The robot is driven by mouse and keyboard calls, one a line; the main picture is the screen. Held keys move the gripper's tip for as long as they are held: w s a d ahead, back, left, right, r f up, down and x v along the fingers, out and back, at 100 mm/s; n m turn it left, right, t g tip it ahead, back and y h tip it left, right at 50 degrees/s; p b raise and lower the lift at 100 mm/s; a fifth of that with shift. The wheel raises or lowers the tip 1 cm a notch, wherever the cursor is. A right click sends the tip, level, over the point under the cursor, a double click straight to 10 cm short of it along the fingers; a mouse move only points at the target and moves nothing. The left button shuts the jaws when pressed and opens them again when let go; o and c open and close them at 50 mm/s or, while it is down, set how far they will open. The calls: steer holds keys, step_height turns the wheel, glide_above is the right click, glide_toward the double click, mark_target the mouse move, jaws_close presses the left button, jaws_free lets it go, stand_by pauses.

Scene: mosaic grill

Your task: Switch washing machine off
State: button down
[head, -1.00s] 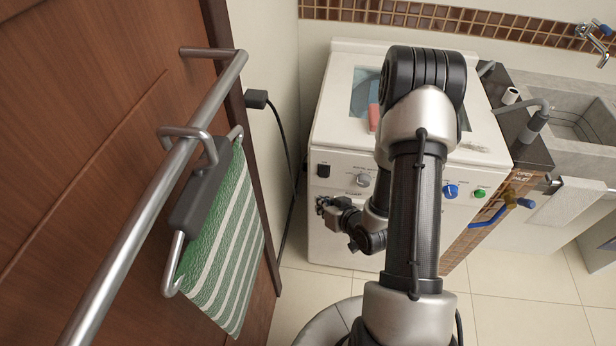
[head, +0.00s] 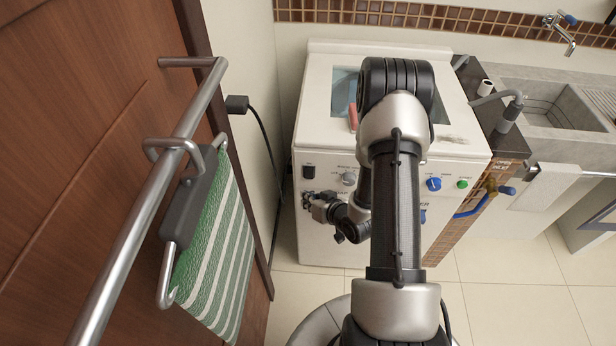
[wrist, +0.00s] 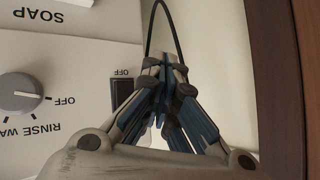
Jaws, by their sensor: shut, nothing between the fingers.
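The white washing machine (head: 325,235) stands against the wall, with its controls along the upper front. A black rocker switch (head: 308,172) is at the front panel's left end; in the wrist view the switch (wrist: 122,97) has "OFF" printed beside it and is partly covered by my gripper. A grey knob (head: 349,179), also in the wrist view (wrist: 20,92), sits to its right with "OFF" and "RINSE" marks. My gripper (head: 308,200) is shut and empty, just below the switch in the head view. I cannot tell whether it touches the panel.
A blue knob (head: 434,184) and a green button (head: 462,183) are farther right on the panel. A towel rail with a striped towel (head: 210,255) juts from the wooden door at left. A stone sink (head: 540,110) stands right. A black cord (head: 268,150) hangs beside the machine.

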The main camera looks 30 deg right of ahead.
steer(key=shift+w+d+f, duration=0.15)
steer(key=shift+w+d, duration=0.5)
steer(key=shift+w, duration=0.25)
steer(key=shift+w+d+f, duration=0.15)
steer(key=shift+w+d, duration=0.45)
steer(key=shift+w, duration=0.3)
steer(key=shift+w+d+f+b, duration=0.1)
steer(key=shift+w+d+b, duration=0.1)
steer(key=shift+w+b, duration=0.15)
steer(key=shift+w+d, duration=0.2)
steer(key=shift+w, duration=0.05)
stand_by(0.7)
stand_by(0.3)
steer(key=shift+s+a, duration=0.45)
steer(key=shift+s, duration=0.2)
steer(key=s+a, duration=0.2)
steer(key=s+r, duration=0.1)
steer(key=s, duration=0.1)
steer(key=shift+a, duration=0.4)
